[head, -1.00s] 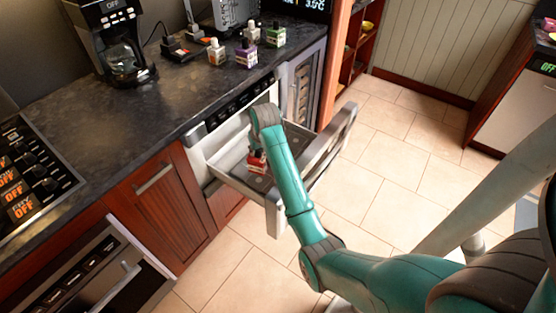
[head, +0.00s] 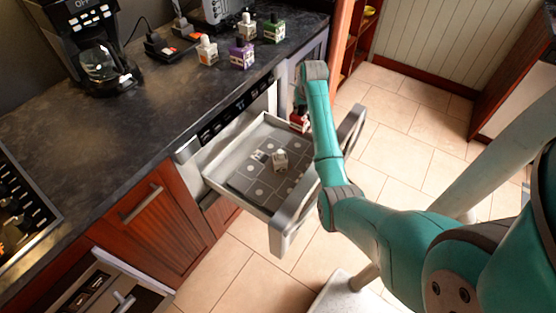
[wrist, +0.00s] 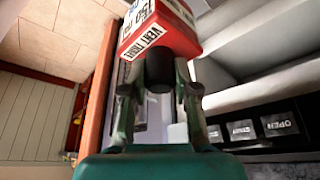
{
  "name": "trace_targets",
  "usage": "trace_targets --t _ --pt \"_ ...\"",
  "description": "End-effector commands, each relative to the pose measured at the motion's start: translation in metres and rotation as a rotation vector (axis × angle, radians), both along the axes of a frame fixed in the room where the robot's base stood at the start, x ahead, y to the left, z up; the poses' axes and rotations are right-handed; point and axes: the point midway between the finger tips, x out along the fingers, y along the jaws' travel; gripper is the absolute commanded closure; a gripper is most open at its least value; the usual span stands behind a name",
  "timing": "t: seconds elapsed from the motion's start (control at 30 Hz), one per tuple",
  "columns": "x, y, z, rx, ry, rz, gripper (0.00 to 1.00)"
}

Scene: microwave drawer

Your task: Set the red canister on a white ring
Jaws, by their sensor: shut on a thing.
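The red canister (wrist: 165,32) has a black neck and white label patches with print. My gripper (wrist: 158,90) is shut on that neck in the wrist view. In the head view the red canister (head: 298,121) shows as a small red piece beside my arm, above the drawer's far right corner; the gripper is mostly hidden there. The open drawer (head: 232,140) holds a grey tiled floor with several pale round marks, seemingly the white rings (head: 259,191). A pale canister (head: 280,158) stands upright on that floor.
On the dark counter stand a white-and-orange bottle (head: 207,50), a purple one (head: 241,54), a green one (head: 273,29) and a pale one (head: 247,26). A coffee maker (head: 100,60) is at left. The drawer's thick front handle (head: 290,228) sticks out.

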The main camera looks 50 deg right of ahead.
Motion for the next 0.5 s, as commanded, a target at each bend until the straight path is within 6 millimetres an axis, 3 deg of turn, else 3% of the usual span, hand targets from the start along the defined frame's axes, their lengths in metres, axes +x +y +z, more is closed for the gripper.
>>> trace_targets --t 0.4,0.5 --pt "-0.001 0.001 -0.065 0.000 0.001 0.001 1.00" --pt "-0.001 0.001 -0.074 0.000 0.000 0.001 1.00"
